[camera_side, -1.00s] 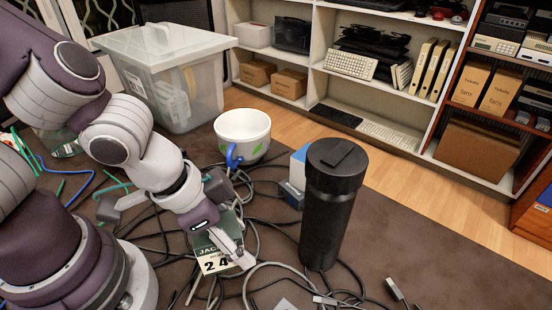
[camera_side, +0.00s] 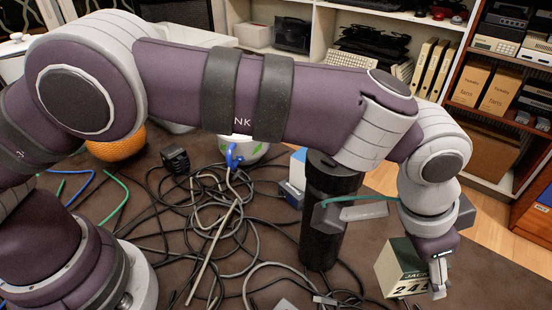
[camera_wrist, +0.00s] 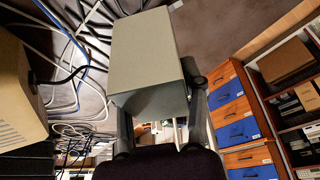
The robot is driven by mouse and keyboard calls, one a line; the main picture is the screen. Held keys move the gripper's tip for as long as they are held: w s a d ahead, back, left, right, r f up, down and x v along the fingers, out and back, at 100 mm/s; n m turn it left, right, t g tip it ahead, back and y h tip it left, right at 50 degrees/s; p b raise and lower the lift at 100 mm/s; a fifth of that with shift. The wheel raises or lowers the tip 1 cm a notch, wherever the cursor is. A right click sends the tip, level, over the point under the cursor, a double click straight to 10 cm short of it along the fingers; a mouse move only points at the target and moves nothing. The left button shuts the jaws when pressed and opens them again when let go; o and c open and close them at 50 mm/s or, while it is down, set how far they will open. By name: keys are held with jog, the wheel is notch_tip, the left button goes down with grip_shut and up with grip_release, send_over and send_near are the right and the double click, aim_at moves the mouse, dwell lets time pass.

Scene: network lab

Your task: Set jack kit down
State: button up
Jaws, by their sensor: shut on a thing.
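In the wrist view the jack kit (camera_wrist: 150,55) shows as a grey-green block between the fingers of my gripper (camera_wrist: 160,105). I cannot tell from the side view whether its underside touches the table.
A black cylinder (camera_side: 320,225) stands just left of the jack kit. Tangled cables (camera_side: 215,215) cover the table's middle. A white cup (camera_side: 255,155) and an orange ball (camera_side: 115,146) are farther back, partly behind my arm. Shelves (camera_side: 490,150) stand behind the table.

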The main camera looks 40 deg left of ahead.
aim_at(392, 262)
notch_tip(392, 262, down, 10)
jog(key=shift+d+r, duration=0.1)
jog(key=shift+d, duration=0.05)
jog(key=o, duration=1.2)
jog(key=v, duration=1.2)
jog(key=shift+w, duration=0.1)
